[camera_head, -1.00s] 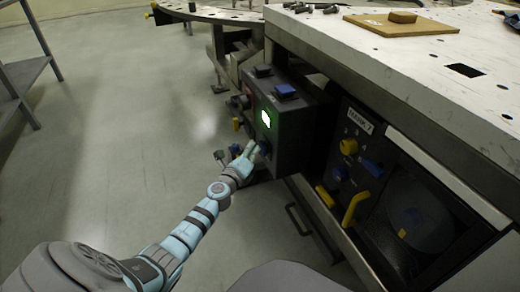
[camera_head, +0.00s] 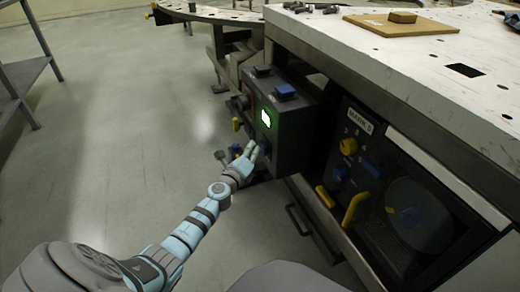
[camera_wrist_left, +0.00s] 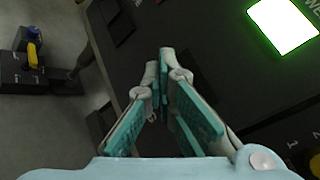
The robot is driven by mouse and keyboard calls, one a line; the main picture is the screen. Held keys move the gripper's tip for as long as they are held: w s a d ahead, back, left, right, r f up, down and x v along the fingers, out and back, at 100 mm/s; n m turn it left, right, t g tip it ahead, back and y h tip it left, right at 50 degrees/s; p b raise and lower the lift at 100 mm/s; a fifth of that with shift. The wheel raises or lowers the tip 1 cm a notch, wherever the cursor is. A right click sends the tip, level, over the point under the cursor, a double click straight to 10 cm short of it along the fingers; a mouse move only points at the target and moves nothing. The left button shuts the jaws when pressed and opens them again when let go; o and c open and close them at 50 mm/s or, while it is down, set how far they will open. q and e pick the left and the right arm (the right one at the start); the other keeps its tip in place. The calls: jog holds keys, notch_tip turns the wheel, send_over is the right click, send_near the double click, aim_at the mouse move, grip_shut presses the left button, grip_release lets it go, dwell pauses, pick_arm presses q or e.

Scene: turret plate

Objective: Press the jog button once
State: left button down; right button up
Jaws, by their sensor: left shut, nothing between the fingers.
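The dark control box (camera_head: 290,130) hangs under the table's left edge. A square lit white-green button (camera_head: 266,117) glows on its face, and it also shows in the left wrist view (camera_wrist_left: 283,25). I cannot read a jog label in either view. My left gripper (camera_head: 252,148) is shut and empty, its fingertips close to the lower part of the box face. In the left wrist view the fingertips (camera_wrist_left: 165,62) are together over the dark panel; whether they touch it I cannot tell. My right gripper is not in view.
A blue button (camera_head: 284,91) sits on top of the box. A side panel with a yellow knob (camera_head: 348,146), a yellow handle (camera_head: 355,208) and a round window (camera_head: 420,215) is to the right. The floor on the left is clear up to a metal rack (camera_head: 22,78).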

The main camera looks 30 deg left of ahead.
pick_arm(q)
jog(key=shift+s+a, duration=0.45)
jog(key=shift+s, duration=0.25)
jog(key=s+a, duration=0.1)
jog(key=s, duration=0.1)
jog(key=s+a, duration=0.1)
jog(key=s, duration=0.1)
jog(key=shift+a+b, duration=0.3)
jog(key=shift+a, duration=0.1)
jog(key=shift+a, duration=0.1)
dwell(0.4)
